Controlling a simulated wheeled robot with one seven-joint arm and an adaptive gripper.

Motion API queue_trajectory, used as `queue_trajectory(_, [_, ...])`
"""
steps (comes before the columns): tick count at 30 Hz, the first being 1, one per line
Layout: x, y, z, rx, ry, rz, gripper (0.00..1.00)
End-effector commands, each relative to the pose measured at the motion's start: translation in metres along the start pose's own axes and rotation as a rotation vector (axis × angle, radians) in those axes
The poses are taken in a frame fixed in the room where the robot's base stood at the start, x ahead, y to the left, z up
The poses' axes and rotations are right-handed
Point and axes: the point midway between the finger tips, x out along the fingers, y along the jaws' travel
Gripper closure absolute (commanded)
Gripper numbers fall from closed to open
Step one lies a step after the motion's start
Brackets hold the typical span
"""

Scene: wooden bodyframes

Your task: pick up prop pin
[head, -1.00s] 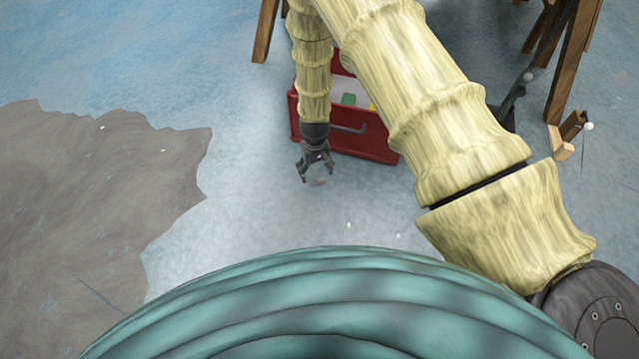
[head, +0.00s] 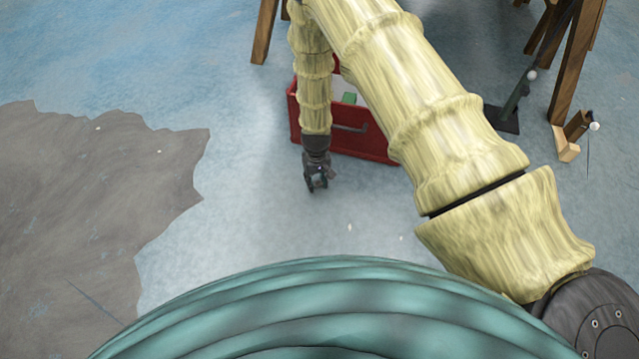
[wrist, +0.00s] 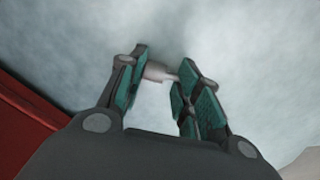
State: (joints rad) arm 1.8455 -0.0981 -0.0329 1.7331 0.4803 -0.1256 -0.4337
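The prop pin (wrist: 157,72) shows in the wrist view as a small, pale, short piece lying crosswise between my fingertips. My gripper (wrist: 163,62) has its teal-padded fingers drawn in, and they appear to touch the pin at both ends. In the head view my gripper (head: 317,186) points down near the floor, just in front of the red toolbox. The pin cannot be made out there, hidden by the fingers or too small. Whether it is clear of the floor I cannot tell.
The red toolbox (head: 375,146) stands close behind my gripper and also shows at the wrist view's left edge (wrist: 28,112). Wooden trestle legs (head: 572,75) and small wooden blocks (head: 565,145) are at right. The floor in front and left is mostly clear.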

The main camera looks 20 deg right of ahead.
Motion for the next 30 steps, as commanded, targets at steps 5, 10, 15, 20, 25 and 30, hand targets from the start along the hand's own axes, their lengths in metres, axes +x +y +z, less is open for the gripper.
queue_trajectory(5, [0.0, 0.0, 0.0, 0.0, 0.0, 0.0, 1.0])
queue_trajectory(10, [0.0, 0.0, 0.0, 0.0, 0.0, 0.0, 1.0])
queue_trajectory(15, [-0.003, 0.0, 0.0, 0.0, 0.0, 0.0, 1.0])
queue_trajectory(20, [-0.014, 0.0, 0.0, -0.001, 0.001, 0.0, 1.0])
queue_trajectory(25, [-0.035, 0.0, 0.0, 0.0, 0.001, 0.0, 1.0])
queue_trajectory(30, [-0.043, -0.003, 0.029, 0.001, -0.006, -0.002, 1.0])
